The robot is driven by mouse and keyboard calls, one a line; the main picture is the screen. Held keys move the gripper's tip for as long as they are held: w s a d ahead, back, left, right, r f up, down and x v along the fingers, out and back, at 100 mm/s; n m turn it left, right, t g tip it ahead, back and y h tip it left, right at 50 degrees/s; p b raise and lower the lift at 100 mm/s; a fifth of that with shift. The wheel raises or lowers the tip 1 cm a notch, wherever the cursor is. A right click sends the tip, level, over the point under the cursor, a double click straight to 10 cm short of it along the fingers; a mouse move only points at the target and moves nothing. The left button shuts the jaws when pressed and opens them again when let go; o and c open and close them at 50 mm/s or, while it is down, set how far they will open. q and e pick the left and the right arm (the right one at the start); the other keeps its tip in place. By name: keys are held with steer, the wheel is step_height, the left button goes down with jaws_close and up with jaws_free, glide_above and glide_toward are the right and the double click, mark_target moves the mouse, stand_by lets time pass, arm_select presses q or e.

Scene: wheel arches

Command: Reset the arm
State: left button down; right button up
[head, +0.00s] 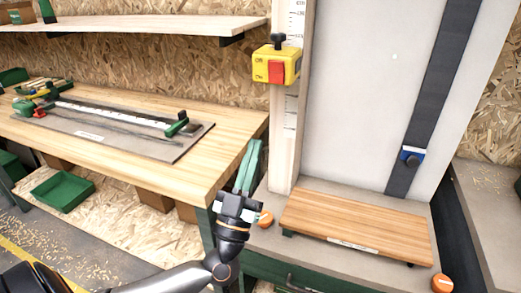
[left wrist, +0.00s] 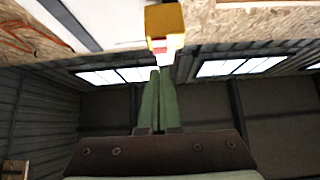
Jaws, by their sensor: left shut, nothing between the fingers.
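My left gripper (head: 251,165) points upward in front of the corner of the wooden workbench. Its two green fingers are together with nothing between them. In the left wrist view my left gripper (left wrist: 158,76) also shows shut and empty. A yellow switch box (head: 276,65) with a red flap is on the upright post above and to the right of the fingertips. The box also shows in the left wrist view (left wrist: 164,20), just beyond the fingertips; I cannot tell the exact gap. My right gripper is not in view.
The workbench (head: 225,165) holds a grey board (head: 140,145) with a long rail. A slatted wooden platform (head: 355,222) stands at right, with orange knobs (head: 265,219) (head: 442,283) near it. A green tray (head: 62,190) is low at left. A shelf (head: 150,25) runs above.

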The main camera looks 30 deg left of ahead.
arm_select(q)
steer(key=shift+d, duration=0.1)
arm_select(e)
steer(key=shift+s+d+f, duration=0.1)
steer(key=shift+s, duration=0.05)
arm_select(q)
steer(key=s+d+f+m+g+h+p, duration=0.1)
steer(key=d+f+m+g+h+p, duration=0.5)
steer(key=d+f+h, duration=0.6)
steer(key=s+f+g+y, duration=0.1)
steer(key=s+f+g, duration=0.2)
steer(key=f, duration=0.4)
steer(key=s+f+n+g+y+p, duration=0.1)
steer(key=s+f+g, duration=0.3)
steer(key=s+f, duration=0.2)
steer(key=s+f+g+y, duration=0.1)
steer(key=s+f+g, duration=0.2)
steer(key=f, duration=0.6)
steer(key=shift+s+a+f+g+y+p, duration=0.3)
steer(key=shift+s+a+f+y+p, duration=0.1)
steer(key=shift+s, duration=0.4)
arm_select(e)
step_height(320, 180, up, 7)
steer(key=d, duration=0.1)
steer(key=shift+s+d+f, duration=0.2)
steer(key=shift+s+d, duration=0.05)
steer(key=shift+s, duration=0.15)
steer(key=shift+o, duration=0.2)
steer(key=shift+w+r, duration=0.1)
